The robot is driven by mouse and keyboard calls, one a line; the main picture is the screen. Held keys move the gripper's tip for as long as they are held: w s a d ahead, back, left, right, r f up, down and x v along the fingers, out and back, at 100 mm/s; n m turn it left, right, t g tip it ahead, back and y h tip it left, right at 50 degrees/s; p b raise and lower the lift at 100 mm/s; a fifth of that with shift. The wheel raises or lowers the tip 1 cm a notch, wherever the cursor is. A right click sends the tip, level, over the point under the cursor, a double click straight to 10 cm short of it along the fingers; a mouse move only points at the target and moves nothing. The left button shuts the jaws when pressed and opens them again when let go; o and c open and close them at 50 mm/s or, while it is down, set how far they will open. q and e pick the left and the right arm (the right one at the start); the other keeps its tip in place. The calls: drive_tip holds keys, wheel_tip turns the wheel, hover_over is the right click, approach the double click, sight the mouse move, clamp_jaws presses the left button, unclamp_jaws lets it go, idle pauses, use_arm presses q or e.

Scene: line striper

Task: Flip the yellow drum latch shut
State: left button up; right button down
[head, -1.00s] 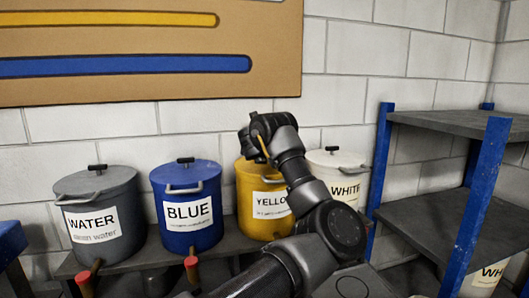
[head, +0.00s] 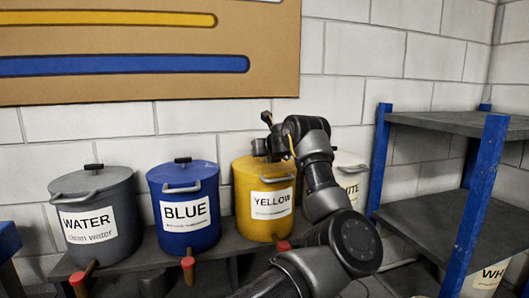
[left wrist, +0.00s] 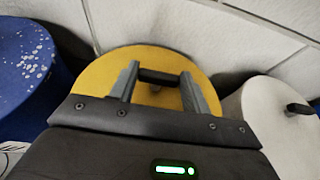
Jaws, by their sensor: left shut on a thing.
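The yellow drum (head: 244,205) stands on the bench with a white YELLOW label on its front. A light-coloured bar, perhaps its latch, shows at the drum's front just above the label, partly hidden by my arm. My left gripper (head: 262,152) is over the drum's lid. In the left wrist view, the two grey fingers (left wrist: 158,82) stand on either side of the black lid handle (left wrist: 159,75) and are shut on it. The yellow lid (left wrist: 115,64) shows around them. The latch cannot be made out in the wrist view. My right gripper is out of view.
A blue drum (head: 185,222) and a grey WATER drum (head: 94,205) stand to the left. A white drum (head: 350,162) stands close on the right, partly behind my arm. A blue-posted shelf (head: 483,180) is further right. The wall is close behind.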

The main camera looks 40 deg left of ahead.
use_arm(q)
drive_tip(key=o, duration=1)
drive_tip(key=shift+s+d+r+b, duration=0.15)
drive_tip(key=shift+s+d+b, duration=0.15)
drive_tip(key=shift+d+b, duration=0.15)
drive_tip(key=b+v, duration=0.3)
drive_tip(key=v, duration=0.4)
drive_tip(key=shift+s+d+r+b, duration=0.1)
drive_tip(key=shift+s+d+b, duration=0.1)
drive_tip(key=shift+d+b, duration=0.1)
drive_tip(key=shift+v, duration=1)
drive_tip(key=shift+w+a, duration=0.1)
